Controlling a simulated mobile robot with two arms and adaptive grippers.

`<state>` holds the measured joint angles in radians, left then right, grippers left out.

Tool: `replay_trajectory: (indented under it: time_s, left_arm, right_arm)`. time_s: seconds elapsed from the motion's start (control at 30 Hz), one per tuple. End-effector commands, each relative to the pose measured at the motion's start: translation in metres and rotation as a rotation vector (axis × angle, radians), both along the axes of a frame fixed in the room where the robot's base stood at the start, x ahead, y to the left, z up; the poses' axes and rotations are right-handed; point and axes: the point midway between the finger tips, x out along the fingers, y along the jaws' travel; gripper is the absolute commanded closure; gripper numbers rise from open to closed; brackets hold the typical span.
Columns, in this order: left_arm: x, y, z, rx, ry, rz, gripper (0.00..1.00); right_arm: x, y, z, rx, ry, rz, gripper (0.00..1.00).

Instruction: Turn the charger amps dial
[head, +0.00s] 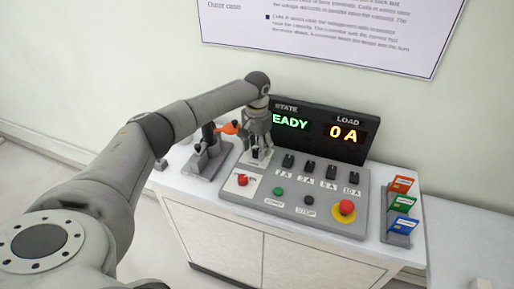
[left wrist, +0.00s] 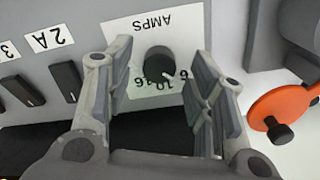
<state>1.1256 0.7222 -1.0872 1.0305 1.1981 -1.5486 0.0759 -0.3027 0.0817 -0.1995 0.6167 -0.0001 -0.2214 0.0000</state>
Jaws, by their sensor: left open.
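The amps dial (left wrist: 158,63) is a round black knob with a white pointer mark, on a white label (left wrist: 125,30) reading AMPS. Numbers 6, 10 and 16 show beside it, upside down in the left wrist view. My left gripper (left wrist: 160,72) is open, with one finger on each side of the dial. I cannot tell whether either finger touches it. In the head view my left gripper (head: 257,150) points down at the panel's back left and largely hides the dial. My right gripper is not in view.
The grey control panel (head: 290,212) carries several black switches (head: 309,167), a red emergency button (head: 345,208) and smaller buttons. A display (head: 318,130) reads "EADY" and "0 A". An orange-handled device (head: 230,128) stands close left of my gripper. Coloured cards (head: 401,184) stand at right.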

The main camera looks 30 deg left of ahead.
Motion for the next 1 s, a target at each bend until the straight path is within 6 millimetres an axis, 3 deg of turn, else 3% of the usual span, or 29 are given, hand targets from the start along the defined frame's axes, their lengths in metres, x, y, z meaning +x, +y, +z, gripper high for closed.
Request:
replay_trajectory:
  time_s: [0.17,0.43,0.8,1.0]
  left_arm:
    - [0.0,0.0,-0.011,-0.001,0.0,0.0,0.51]
    - [0.0,0.0,-0.012,-0.001,0.0,-0.001,0.52]
    - [0.0,0.0,-0.012,0.0,0.0,-0.001,0.97]
    - [0.0,-0.001,-0.011,-0.001,0.0,-0.016,0.97]
  right_arm:
    - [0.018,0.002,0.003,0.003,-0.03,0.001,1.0]
    - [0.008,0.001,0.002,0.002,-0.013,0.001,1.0]
    - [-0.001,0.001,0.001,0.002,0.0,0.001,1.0]
    - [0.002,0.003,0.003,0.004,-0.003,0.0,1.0]
